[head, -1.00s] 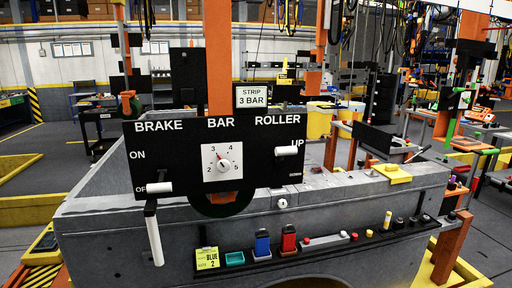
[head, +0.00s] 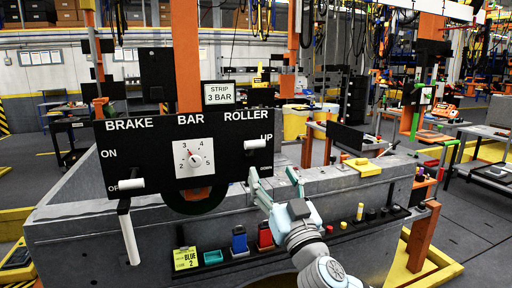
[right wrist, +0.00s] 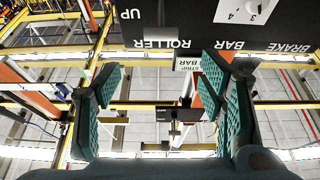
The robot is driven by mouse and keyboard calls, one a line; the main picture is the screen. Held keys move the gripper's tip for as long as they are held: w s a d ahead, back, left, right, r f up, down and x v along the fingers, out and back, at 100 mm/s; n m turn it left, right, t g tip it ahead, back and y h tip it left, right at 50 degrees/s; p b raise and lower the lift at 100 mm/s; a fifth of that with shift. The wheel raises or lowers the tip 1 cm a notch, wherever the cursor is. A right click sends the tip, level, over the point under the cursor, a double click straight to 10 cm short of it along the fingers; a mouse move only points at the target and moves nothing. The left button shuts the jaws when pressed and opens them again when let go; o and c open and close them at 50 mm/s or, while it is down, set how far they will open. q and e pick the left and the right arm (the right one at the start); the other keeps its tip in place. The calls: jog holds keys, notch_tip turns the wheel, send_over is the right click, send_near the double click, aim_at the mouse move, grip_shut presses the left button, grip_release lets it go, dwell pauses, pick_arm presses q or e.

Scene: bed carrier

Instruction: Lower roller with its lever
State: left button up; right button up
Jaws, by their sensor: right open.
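The black control panel (head: 225,148) carries BRAKE, BAR and ROLLER labels. In the right wrist view the open fingers (right wrist: 162,80) are in front of the panel's ROLLER end, with nothing between the pads. My left gripper is not in view.
The white brake lever (head: 127,184) is at the panel's left, by OFF. The pressure dial (head: 194,157) sits mid-panel. A STRIP 3 BAR sign (head: 219,93) stands above. The grey frame (head: 85,245) below bears a shelf of coloured blocks and a yellow BLUE 2 card (head: 186,259).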

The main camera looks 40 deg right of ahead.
aim_at(255, 145)
jog(key=p+x, duration=0.1)
jog(key=x, duration=0.3)
jog(key=p+x, duration=0.1)
jog(key=x, duration=0.3)
jog(key=p+x, duration=0.2)
jog(key=x, duration=0.2)
jog(key=shift+w+f, duration=0.1)
jog(key=shift+w, duration=0.4)
jog(key=shift+w+d, duration=0.2)
grip_shut()
jog(key=shift+f, duration=0.1)
